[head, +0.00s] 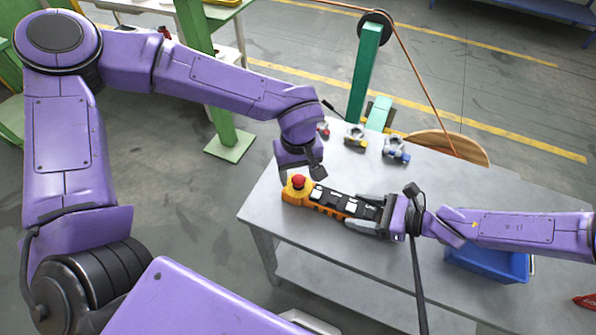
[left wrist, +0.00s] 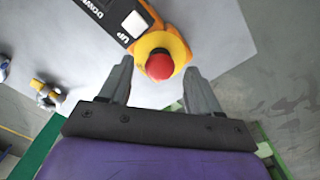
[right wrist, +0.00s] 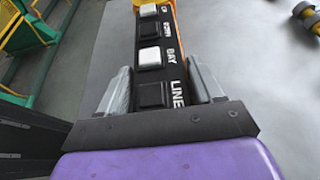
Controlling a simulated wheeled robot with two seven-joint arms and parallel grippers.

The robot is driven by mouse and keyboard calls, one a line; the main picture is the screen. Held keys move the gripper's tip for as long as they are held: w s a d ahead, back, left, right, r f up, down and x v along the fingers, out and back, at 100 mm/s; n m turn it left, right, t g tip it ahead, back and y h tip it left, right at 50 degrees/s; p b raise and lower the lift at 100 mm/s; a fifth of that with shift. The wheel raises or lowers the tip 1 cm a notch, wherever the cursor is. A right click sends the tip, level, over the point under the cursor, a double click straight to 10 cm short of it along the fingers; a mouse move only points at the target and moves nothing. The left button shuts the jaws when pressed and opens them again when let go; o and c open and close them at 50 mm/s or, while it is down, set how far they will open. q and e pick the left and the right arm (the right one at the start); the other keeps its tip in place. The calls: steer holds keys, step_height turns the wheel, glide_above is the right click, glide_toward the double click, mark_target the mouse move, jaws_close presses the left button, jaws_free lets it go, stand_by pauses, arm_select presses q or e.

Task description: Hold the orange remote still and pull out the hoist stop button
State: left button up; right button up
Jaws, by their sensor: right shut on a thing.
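The orange remote (head: 335,203) lies on the grey table, with black and white keys along its top. The hoist stop button (head: 298,181) is a red knob on a yellow collar at the remote's left end. It also shows in the left wrist view (left wrist: 159,65). My left gripper (left wrist: 160,75) is open, with its fingers on either side of the button and apart from it. In the head view it is above the button end. My right gripper (head: 372,210) is shut on the remote's right end; its fingers flank the keys in the right wrist view (right wrist: 165,90).
Several small clamp-like parts, one yellow (head: 355,138) and one blue (head: 397,150), lie toward the table's (head: 300,235) back. A blue bin (head: 487,262) sits at the right, below my right arm. A green post (head: 365,75) stands behind the table.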

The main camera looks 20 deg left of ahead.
mark_target(298, 178)
arm_select(q)
steer(key=shift+r, duration=0.1)
step_height(298, 178, up, 12)
stand_by(0.4)
arm_select(e)
steer(key=o, duration=1.5)
